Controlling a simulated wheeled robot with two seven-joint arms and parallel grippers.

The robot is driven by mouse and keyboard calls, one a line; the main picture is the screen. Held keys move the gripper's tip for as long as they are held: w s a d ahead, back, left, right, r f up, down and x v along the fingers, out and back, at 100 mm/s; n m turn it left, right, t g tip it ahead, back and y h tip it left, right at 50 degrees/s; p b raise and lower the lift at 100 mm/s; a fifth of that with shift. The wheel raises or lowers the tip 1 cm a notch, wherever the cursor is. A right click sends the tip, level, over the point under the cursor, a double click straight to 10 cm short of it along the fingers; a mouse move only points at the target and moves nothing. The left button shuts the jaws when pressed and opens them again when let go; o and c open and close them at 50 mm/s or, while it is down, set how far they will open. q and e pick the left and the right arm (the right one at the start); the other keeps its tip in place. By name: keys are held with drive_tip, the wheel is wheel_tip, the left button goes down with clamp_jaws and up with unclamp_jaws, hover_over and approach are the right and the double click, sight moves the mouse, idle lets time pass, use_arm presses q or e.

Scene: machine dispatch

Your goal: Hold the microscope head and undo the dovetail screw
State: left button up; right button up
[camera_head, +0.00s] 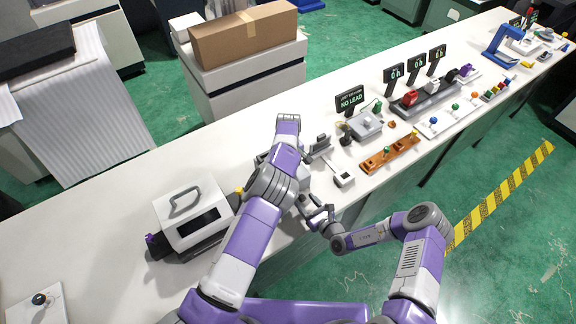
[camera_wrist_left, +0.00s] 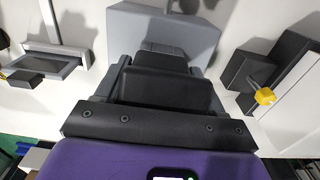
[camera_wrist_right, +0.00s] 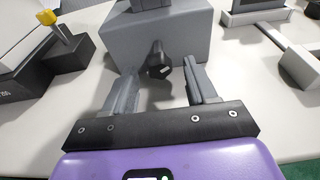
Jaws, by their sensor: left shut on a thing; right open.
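The grey microscope body (camera_wrist_right: 125,40) stands on the white bench; my left arm hides most of it in the head view. A dark round screw knob (camera_wrist_right: 158,62) sticks out of its near face. My left gripper (camera_wrist_left: 158,68) is shut on a black block (camera_wrist_left: 158,88), seemingly the microscope head, in front of a grey body (camera_wrist_left: 160,35) in the left wrist view. My right gripper (camera_wrist_right: 158,85) is open. The knob lies ahead of its fingertips, between them in the picture; contact cannot be told. The right gripper (camera_head: 318,216) also shows by the bench's front edge.
A white and grey machine (camera_head: 188,208) stands left, its yellow knob (camera_wrist_left: 265,97) close to the left gripper. A small white-topped device (camera_head: 343,180), an orange tray (camera_head: 390,153) and a NO LEAD sign (camera_head: 349,101) stand right.

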sight(304, 199)
drive_tip(key=shift+r+x, duration=0.15)
drive_tip(key=shift+x, duration=0.6)
drive_tip(key=shift+r+x, duration=0.15)
drive_tip(key=shift+x, duration=0.6)
drive_tip(key=shift+c, duration=0.5)
drive_tip(key=c, duration=0.8)
